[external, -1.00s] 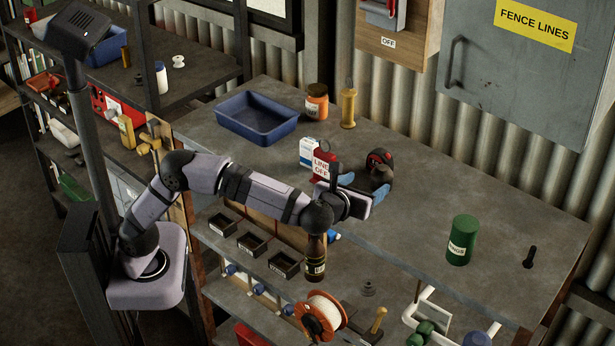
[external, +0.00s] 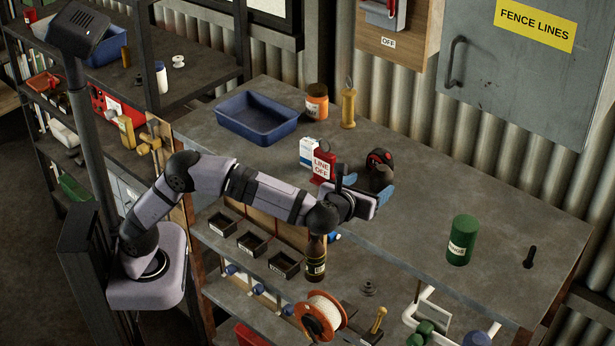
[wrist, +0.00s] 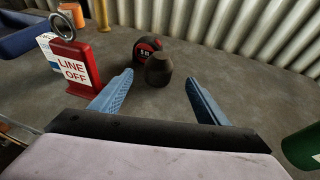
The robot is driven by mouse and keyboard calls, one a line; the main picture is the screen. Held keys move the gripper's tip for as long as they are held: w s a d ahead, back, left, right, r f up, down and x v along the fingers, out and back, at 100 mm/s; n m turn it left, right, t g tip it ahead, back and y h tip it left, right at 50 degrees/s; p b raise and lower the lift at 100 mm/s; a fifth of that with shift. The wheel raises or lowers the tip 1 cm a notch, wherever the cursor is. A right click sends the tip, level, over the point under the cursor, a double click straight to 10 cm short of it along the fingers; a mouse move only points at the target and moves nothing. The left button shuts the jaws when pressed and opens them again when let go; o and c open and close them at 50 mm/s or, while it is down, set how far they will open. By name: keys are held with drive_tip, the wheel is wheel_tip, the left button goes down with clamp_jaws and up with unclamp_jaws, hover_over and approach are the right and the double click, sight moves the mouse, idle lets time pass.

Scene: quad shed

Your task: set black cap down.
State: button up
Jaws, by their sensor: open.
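The black cap (wrist: 158,70) is a dark, rounded piece standing on the grey bench, just in front of a red and black tape measure (wrist: 147,43). In the external view the black cap (external: 379,180) is partly hidden by my gripper. My gripper (wrist: 160,79) is open, its two blue fingers spread wide. The cap shows between the fingertips and a little beyond them, with clear gaps to both sides. Nothing is held. In the external view my gripper (external: 367,184) is low over the bench's front part.
A red LINE OFF tag block (external: 323,165) and a white box (external: 307,152) stand close to the left. A green canister (external: 461,240) stands to the right. A blue tray (external: 257,136) is at the back left. Bare bench lies between the cap and canister.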

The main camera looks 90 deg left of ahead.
sight(378, 177)
drive_tip(key=shift+w+a+f, duration=0.2)
drive_tip(key=shift+w+a, duration=0.05)
drive_tip(key=shift+w+a+p, duration=0.15)
drive_tip(key=shift+a+p, duration=0.25)
drive_tip(key=shift+a, duration=0.1)
drive_tip(key=shift+w+a+f, duration=0.3)
drive_tip(key=shift+w, duration=0.05)
drive_tip(key=shift+a+r+p, duration=0.1)
drive_tip(key=shift+a+p, duration=0.15)
drive_tip(key=shift+p, duration=0.1)
drive_tip(key=p+x, duration=0.2)
drive_tip(key=x, duration=0.2)
drive_tip(key=shift+a+r+p, duration=0.1)
drive_tip(key=shift+r+p, duration=0.1)
drive_tip(key=shift+p, duration=0.1)
drive_tip(key=shift+w+a+f, duration=0.15)
drive_tip(key=shift+a+f, duration=0.1)
drive_tip(key=c, duration=1.1)
